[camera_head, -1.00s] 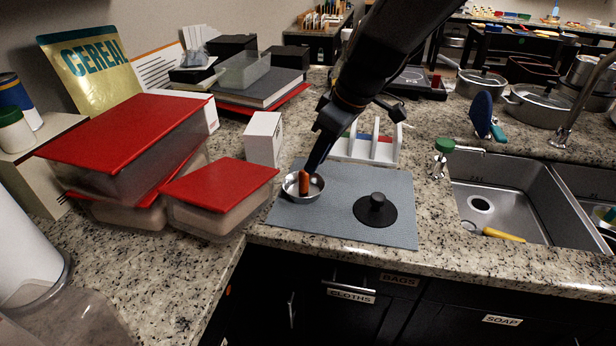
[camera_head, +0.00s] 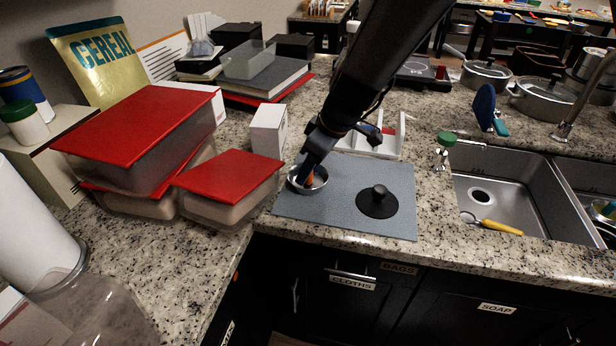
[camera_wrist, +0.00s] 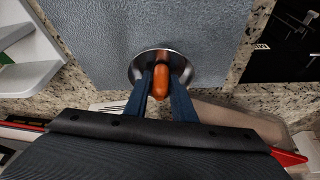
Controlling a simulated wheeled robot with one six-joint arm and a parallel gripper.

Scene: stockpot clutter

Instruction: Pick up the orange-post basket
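The orange-post basket is a small round metal bowl (camera_head: 296,187) with an upright orange post (camera_wrist: 161,80) in its middle. It stands on the left part of a grey mat (camera_head: 345,228). In the wrist view the bowl's rim (camera_wrist: 146,59) shows around the post. My gripper (camera_head: 308,172) is down at the bowl, its fingers pointing at the post. In the wrist view my gripper's two blue fingers (camera_wrist: 161,92) stand on either side of the post, with a narrow gap showing, so it looks open. In the head view the fingers partly hide the post.
A black disc with a knob (camera_head: 378,200) lies right of the bowl on the mat. A white rack (camera_head: 385,148) and a white box (camera_head: 268,130) stand behind. Red-lidded containers (camera_head: 228,178) are close on the left. The sink (camera_head: 485,195) is at the right.

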